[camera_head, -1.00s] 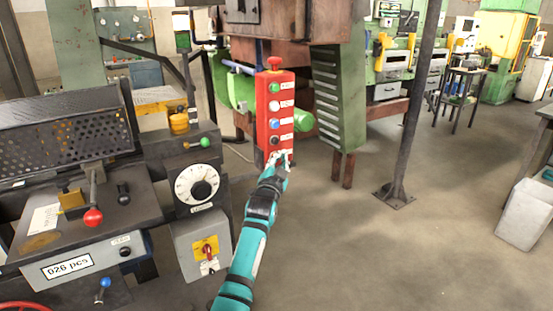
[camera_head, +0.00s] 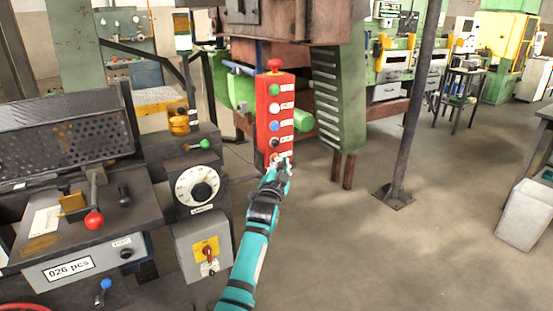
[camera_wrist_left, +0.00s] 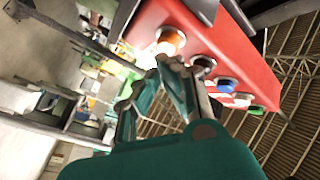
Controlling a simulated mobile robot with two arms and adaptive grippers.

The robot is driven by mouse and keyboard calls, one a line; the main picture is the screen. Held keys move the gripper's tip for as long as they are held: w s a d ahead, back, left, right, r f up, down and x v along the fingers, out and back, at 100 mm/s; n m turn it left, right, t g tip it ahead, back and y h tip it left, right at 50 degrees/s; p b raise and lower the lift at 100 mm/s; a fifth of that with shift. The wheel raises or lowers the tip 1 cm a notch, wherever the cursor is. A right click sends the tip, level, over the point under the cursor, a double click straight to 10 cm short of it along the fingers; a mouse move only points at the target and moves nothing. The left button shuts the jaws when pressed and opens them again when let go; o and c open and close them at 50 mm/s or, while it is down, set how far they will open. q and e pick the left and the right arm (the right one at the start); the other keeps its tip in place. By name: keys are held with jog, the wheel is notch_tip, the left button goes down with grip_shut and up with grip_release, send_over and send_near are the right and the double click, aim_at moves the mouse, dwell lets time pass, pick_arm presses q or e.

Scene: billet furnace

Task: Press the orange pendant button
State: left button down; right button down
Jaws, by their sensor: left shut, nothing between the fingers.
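The red pendant box (camera_head: 263,125) hangs upright in the middle of the head view, with a red mushroom knob on top and a column of green, white, blue and black buttons. The orange button (camera_wrist_left: 171,40) is the end one in the left wrist view, lit and set in a metal ring. In the head view it is at the bottom of the column, partly hidden by my gripper. My left gripper (camera_head: 283,164) is shut and empty. Its fingertips (camera_wrist_left: 168,63) are close to the orange button; I cannot tell if they touch it. My right gripper is not in view.
A machine with a dial (camera_head: 198,186) and a red-knobbed lever (camera_head: 94,219) stands at left. A green louvred panel (camera_head: 338,98) is right of the pendant, then a dark post (camera_head: 410,120). The floor at right is clear up to a white bin (camera_head: 526,213).

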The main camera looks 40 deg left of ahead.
pick_arm(q)
jog(key=shift+s+d, duration=0.1)
jog(key=shift+d, duration=0.15)
jog(key=d, duration=0.1)
jog(key=s+d+p, duration=0.1)
jog(key=d, duration=0.1)
jog(key=s+d+p, duration=0.1)
jog(key=shift+d, duration=0.35)
dwell(0.8)
